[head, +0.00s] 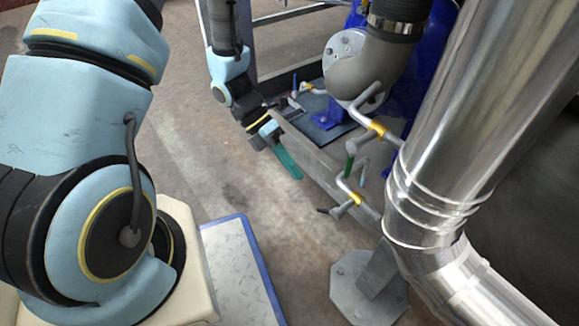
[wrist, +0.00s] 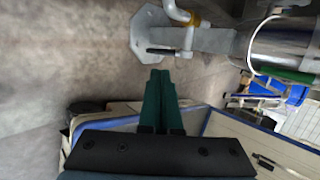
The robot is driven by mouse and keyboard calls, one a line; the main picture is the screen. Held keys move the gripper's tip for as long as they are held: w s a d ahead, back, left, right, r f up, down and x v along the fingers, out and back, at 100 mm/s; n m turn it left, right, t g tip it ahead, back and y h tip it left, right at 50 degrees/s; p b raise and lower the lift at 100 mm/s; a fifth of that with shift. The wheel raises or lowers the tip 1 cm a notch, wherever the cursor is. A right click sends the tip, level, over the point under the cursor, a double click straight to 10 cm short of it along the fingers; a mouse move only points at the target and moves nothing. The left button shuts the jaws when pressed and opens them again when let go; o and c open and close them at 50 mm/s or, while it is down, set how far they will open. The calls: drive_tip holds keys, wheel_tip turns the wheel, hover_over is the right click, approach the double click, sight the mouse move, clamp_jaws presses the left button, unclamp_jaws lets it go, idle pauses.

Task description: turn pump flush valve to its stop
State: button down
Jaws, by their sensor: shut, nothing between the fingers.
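Two small grey valves branch off the pipework in the head view. One has a green handle (head: 349,163) that hangs down. The lower one has a black lever (head: 325,211) pointing left, beside a yellow band. I cannot tell by label which is the pump flush valve. The black lever (wrist: 160,51) also shows in the wrist view, lying roughly level. My gripper (head: 297,176) has its green fingers shut and empty, left of the valves and apart from them. In the wrist view its fingertips (wrist: 160,72) appear just below the black lever, with a gap.
A large shiny metal pipe (head: 440,130) stands right of the valves. A grey foot plate (head: 362,285) is on the floor below. A blue pump housing (head: 425,75) stands behind. Bare floor (head: 245,185) lies left of my gripper.

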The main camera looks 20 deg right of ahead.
sight(321, 210)
drive_tip(key=b+x, duration=0.4)
drive_tip(key=x, duration=0.4)
drive_tip(key=shift+w+f, duration=0.1)
drive_tip(key=shift+f, duration=0.1)
drive_tip(key=shift+s+d+f+b, duration=0.25)
drive_tip(key=shift+s+b, duration=0.1)
drive_tip(key=shift+s, duration=0.1)
drive_tip(key=shift+f+p, duration=0.1)
drive_tip(key=shift+p, duration=0.35)
drive_tip(key=shift+s+f+g+h+p, duration=0.1)
drive_tip(key=shift+f+g+h+p, duration=0.15)
drive_tip(key=shift+g+p, duration=0.4)
drive_tip(key=shift+s+f+n+g+h+p, duration=0.15)
drive_tip(key=shift+f+g+h+p, duration=0.2)
drive_tip(key=shift+g, duration=0.3)
drive_tip(key=shift+s+f+n+g+h+p, duration=0.15)
drive_tip(key=shift+f+g+p, duration=0.25)
drive_tip(key=shift+g, duration=0.2)
drive_tip(key=shift+s+d+f+n+g+h+b, duration=0.2)
drive_tip(key=shift+s+f+g+h+b, duration=0.25)
drive_tip(key=shift+g, duration=0.7)
drive_tip(key=shift+s+d+f+n+g+h+b, duration=0.15)
drive_tip(key=shift+s+f+g+h, duration=0.4)
drive_tip(key=shift+g, duration=0.6)
drive_tip(key=shift+w+a, duration=0.1)
